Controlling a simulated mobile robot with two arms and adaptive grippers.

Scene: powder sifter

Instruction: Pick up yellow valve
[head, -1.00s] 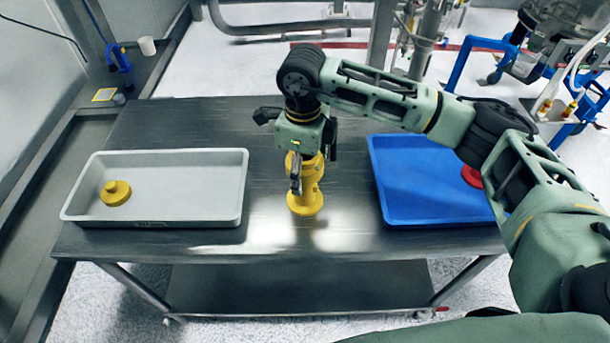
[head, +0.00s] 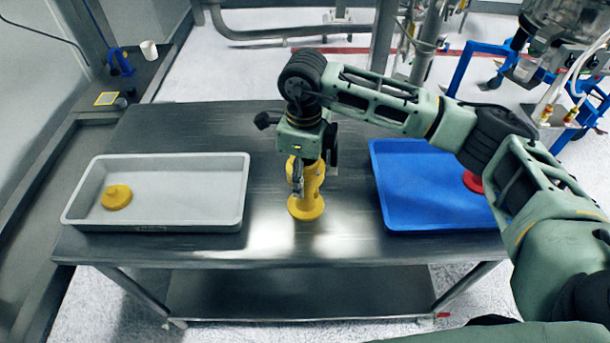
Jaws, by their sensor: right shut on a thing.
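The yellow valve (head: 307,205) stands upright on the metal table between the two trays, its round flange at the bottom. My right gripper (head: 297,178) comes down on it from above and is shut on its upper body. The fingers and wrist hide part of the valve's top. The flange looks to be at the table surface; I cannot tell whether there is a small gap. My left gripper is not in view.
A grey tray (head: 165,222) at the left holds a yellow round part (head: 116,197). A blue tray (head: 425,219) at the right holds a red part (head: 472,182), partly hidden by my arm. The metal table (head: 190,125) is otherwise clear.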

